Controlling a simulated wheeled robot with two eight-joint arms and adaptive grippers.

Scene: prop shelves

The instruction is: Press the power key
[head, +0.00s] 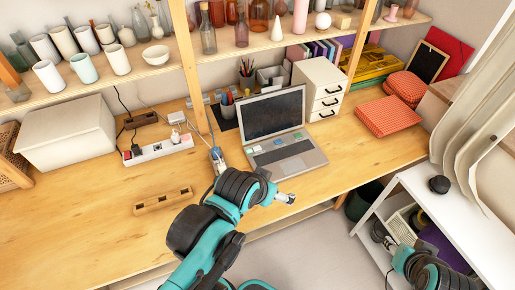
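An open laptop (312,154) stands on the wooden desk, its dark screen (272,114) facing me. Small coloured patches show along the top of its keyboard. The power key is too small to make out. My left gripper (287,198) is just in front of the laptop's front edge, apart from the keyboard; its fingers are too small to tell open from shut. My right gripper (388,243) is low at the right, by the white shelf unit, away from the laptop; its fingers are unclear.
A power strip (158,150) and a wooden holder (163,201) lie left of the laptop. A white drawer unit (320,88) stands behind it, and red checkered boxes (388,116) at right. A shelf of bottles and cups (104,59) runs above.

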